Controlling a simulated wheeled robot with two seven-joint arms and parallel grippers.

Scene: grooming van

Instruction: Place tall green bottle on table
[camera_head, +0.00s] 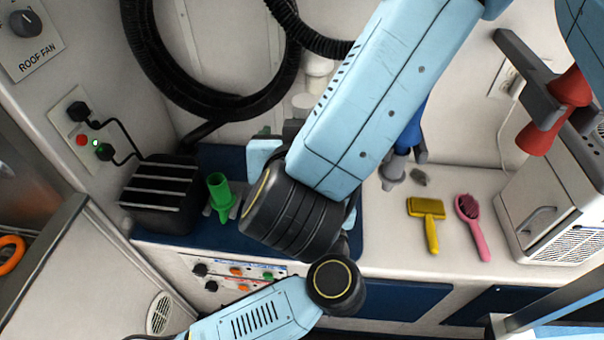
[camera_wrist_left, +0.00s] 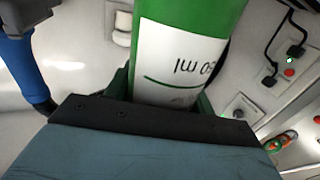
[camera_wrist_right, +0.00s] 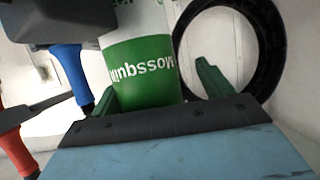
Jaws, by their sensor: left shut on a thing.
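The tall green bottle shows close up in the left wrist view (camera_wrist_left: 190,45), with a white label and "ml" printing upside down. My left gripper (camera_wrist_left: 165,92) is shut on it, one dark green finger on each side. A green and white bottle part with lettering, apparently the same bottle, fills the middle of the right wrist view (camera_wrist_right: 143,70). My right gripper (camera_wrist_right: 160,85) is open, with this part between its fingers and a gap beside the right finger. In the head view a light blue arm link hides the bottle and most of both grippers. The table's blue top (camera_head: 180,242) shows lower left.
A black slatted box (camera_head: 160,195) and a green nozzle-shaped tool (camera_head: 219,198) stand on the left of the counter. A yellow brush (camera_head: 426,222) and pink brush (camera_head: 471,226) lie right. A red tool (camera_head: 560,110) hangs upper right from a grey rack. A black hose (camera_head: 150,85) loops behind.

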